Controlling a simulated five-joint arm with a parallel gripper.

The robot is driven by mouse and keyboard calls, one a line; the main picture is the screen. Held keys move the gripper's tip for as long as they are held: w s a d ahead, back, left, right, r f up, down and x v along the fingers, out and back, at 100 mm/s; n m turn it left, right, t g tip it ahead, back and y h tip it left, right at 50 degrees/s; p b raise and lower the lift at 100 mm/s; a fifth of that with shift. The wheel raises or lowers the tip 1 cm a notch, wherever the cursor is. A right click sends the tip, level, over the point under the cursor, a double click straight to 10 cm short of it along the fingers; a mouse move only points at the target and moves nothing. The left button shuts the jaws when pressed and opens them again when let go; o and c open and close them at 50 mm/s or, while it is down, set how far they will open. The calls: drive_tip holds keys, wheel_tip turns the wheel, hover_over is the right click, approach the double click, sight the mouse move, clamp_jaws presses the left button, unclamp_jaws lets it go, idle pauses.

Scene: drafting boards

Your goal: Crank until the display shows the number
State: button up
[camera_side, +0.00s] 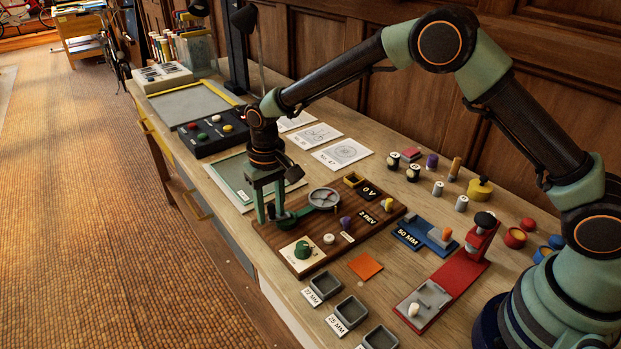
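A wooden board (336,236) carries a crank with a round grey dial (323,197) that has a red pointer. A green crank arm (303,210) runs from the dial toward the left. Two dark plates on the board read "0 V" (370,191) and "2 REV" (368,217). My gripper (270,214) points down at the left end of the crank arm. Its two green fingers stand apart, with something small and dark between them, likely the crank's handle. I cannot tell whether the fingers press on it.
The board also holds a green knob (303,249) on a white plate. A blue "50 MM" fixture (425,237), a red press (450,275), and grey bins (351,311) stand to the right and front. A black button box (212,134) stands behind my gripper.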

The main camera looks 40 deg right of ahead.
drive_tip(key=shift+s+d, duration=0.1)
drive_tip(key=shift+d, duration=0.05)
drive_tip(key=shift+r, duration=3.45)
drive_tip(key=shift+r, duration=0.1)
drive_tip(key=shift+d+r, duration=0.1)
drive_tip(key=shift+r, duration=0.15)
drive_tip(key=s+d+r+t, duration=0.4)
drive_tip(key=s+d+r, duration=0.9)
drive_tip(key=d+r, duration=0.1)
drive_tip(key=s+d+f+t, duration=0.1)
drive_tip(key=s+d, duration=0.2)
drive_tip(key=s, duration=0.3)
drive_tip(key=shift+s+d, duration=0.3)
